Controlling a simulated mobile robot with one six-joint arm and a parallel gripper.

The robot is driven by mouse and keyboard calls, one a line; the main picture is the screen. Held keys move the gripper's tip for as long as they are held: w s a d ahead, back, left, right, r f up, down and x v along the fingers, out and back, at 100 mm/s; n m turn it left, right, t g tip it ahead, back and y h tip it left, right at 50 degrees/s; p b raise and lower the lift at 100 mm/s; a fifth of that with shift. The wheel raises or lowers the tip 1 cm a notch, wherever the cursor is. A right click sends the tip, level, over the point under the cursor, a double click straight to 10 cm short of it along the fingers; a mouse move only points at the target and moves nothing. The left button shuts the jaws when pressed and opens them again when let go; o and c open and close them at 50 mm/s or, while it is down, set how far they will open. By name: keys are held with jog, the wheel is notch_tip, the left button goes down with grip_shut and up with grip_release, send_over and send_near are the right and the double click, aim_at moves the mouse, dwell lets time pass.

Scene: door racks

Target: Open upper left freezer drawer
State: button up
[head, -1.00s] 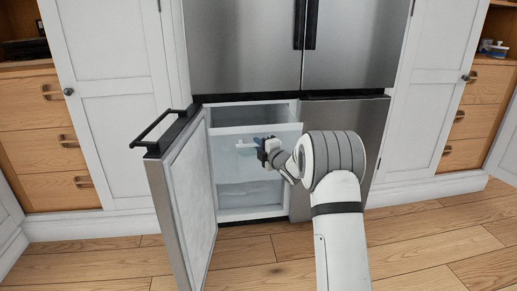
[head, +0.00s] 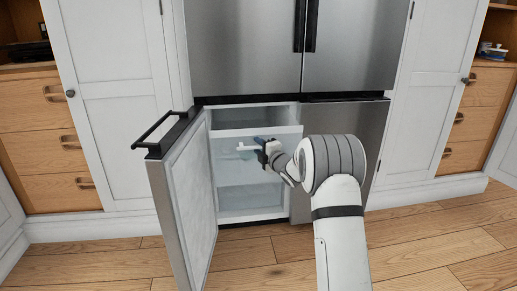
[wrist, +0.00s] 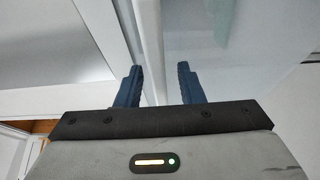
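The lower left freezer door (head: 185,205) stands swung open to the left. Inside the freezer compartment, the upper drawer (head: 228,143) has a pale front with a white rim, below a shaded gap. It looks shut. My gripper (head: 260,149) is at this drawer's front, right of its middle. In the wrist view my gripper (wrist: 159,85) has its two blue fingers apart, with a pale vertical edge (wrist: 150,50) running between them. I cannot tell whether the fingers touch it. My wrist hides part of the drawer's right side.
A lower drawer (head: 235,197) sits below. The open door's black handle (head: 163,128) juts out at left. The closed right freezer door (head: 365,130) is beside my arm. The wooden floor (head: 265,262) in front is clear.

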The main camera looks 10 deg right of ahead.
jog(key=shift+s, duration=0.1)
jog(key=p+v, duration=0.2)
jog(key=v, duration=0.5)
jog(key=shift+s, duration=0.3)
jog(key=shift+d, duration=0.1)
jog(key=s+d+r+m+g+h+p, duration=0.1)
jog(key=s+r+m+g+h+p, duration=0.1)
jog(key=s+r+m+p, duration=0.45)
jog(key=s+d+r+m+g+h+p, duration=0.1)
jog(key=s+r+h+p, duration=0.2)
jog(key=r+p, duration=0.45)
jog(key=s+r+m+g+h+p, duration=0.2)
jog(key=s+r+m+p, duration=0.25)
jog(key=r, duration=0.45)
jog(key=s+a+r+m+g+p, duration=0.1)
jog(key=s+r+m+g+p, duration=0.2)
jog(key=s+p, duration=0.3)
jog(key=s+a+r+m+g+p, duration=0.2)
jog(key=s+r+p, duration=0.4)
jog(key=s, duration=0.9)
jog(key=s+a+r+m+g+p, duration=0.1)
jog(key=s+r+m+g+p, duration=0.3)
jog(key=s, duration=0.7)
jog(key=shift+s+a+r+m+p, duration=0.35)
jog(key=shift+r+m+p, duration=0.3)
jog(key=shift+p, duration=0.5)
jog(key=shift+w+f, duration=0.1)
jog(key=shift+c, duration=0.5)
